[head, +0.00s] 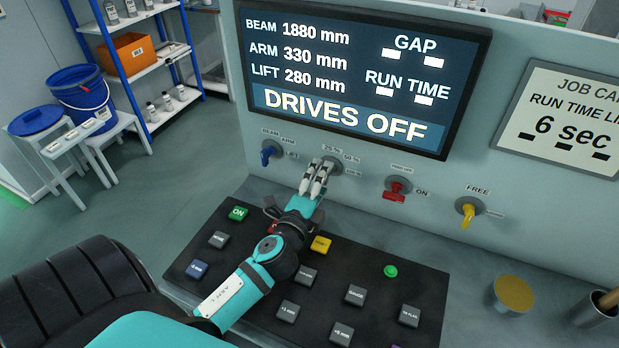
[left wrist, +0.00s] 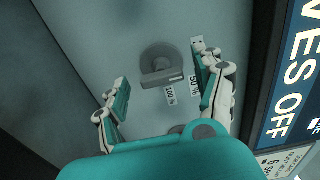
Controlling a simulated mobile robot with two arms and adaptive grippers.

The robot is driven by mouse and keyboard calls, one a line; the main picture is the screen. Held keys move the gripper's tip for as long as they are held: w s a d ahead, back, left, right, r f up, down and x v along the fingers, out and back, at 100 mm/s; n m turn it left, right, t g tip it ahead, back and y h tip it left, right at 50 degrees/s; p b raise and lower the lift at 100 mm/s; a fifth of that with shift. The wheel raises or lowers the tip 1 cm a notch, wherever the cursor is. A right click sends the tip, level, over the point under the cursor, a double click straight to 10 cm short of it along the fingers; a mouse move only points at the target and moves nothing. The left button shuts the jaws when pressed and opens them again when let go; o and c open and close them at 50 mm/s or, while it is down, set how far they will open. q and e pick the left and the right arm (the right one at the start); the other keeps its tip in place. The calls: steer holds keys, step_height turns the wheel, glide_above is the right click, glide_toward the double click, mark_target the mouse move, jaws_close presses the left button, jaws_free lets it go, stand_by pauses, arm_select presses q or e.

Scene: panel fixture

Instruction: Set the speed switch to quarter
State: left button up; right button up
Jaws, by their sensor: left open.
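The speed switch (head: 331,164) is a grey round knob on the panel below the screen, with 25 %, 50 % and 100 % labels; my fingers partly cover it in the head view. In the left wrist view the knob (left wrist: 158,62) shows a raised bar whose pale end lies closest to the 50 % label (left wrist: 194,85). The 100 % label (left wrist: 170,97) is below. My left gripper (head: 318,178) is open in front of the switch; its fingers (left wrist: 160,63) stand on either side of the knob in the wrist view. Contact cannot be told. My right gripper is not in view.
A blue selector (head: 267,155) is left of the switch; a red switch (head: 396,190) and yellow switch (head: 468,213) are right. A button console (head: 330,280) lies under my left arm. The screen (head: 360,75) above reads DRIVES OFF.

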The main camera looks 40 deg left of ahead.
arm_select(q)
steer(key=v, duration=1)
